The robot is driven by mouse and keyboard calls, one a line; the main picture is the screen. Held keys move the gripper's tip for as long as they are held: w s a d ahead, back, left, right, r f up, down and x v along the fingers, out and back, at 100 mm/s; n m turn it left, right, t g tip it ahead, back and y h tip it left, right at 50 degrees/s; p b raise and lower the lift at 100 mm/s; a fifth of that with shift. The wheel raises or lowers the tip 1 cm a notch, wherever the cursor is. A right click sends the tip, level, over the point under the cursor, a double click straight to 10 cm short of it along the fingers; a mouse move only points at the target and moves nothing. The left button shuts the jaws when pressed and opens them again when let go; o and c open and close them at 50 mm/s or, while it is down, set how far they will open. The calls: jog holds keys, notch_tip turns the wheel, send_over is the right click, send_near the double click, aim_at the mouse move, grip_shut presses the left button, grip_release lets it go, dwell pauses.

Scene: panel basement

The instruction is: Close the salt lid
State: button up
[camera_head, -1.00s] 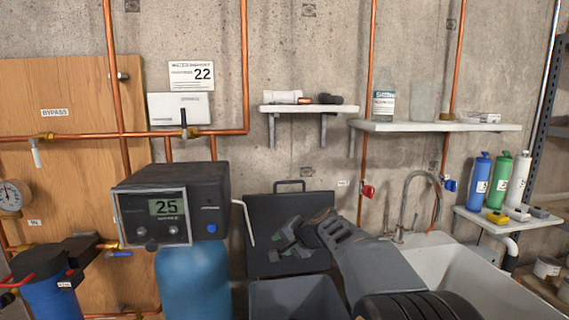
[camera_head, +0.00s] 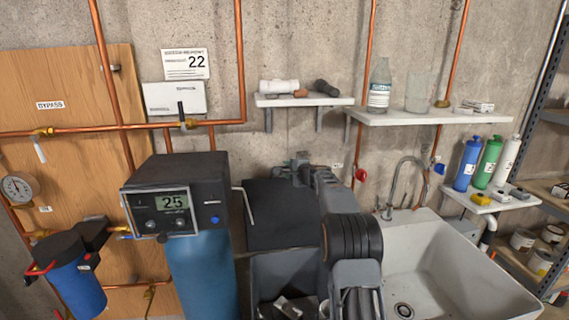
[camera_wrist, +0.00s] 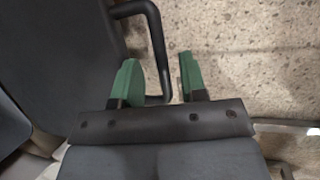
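The salt lid (camera_head: 280,222) is a dark grey panel standing raised behind the salt bin (camera_head: 262,268). The bin's mouth is open, with pale pieces inside. My gripper (camera_head: 300,160) is at the lid's top edge, partly hidden by my own arm. In the wrist view, the green fingertips of my gripper (camera_wrist: 158,72) are apart. The lid (camera_wrist: 75,50) fills the left of that view.
A control unit (camera_head: 175,190) on a blue tank (camera_head: 203,270) stands close left of the bin. A white sink (camera_head: 450,260) with a tap (camera_head: 392,190) is to the right. A small shelf (camera_head: 303,101) hangs on the wall above the lid.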

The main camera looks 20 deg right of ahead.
aim_at(285, 168)
jog(key=shift+p+x, duration=0.95)
jog(key=shift+x, duration=0.95)
jog(key=shift+c, duration=0.4)
grip_shut()
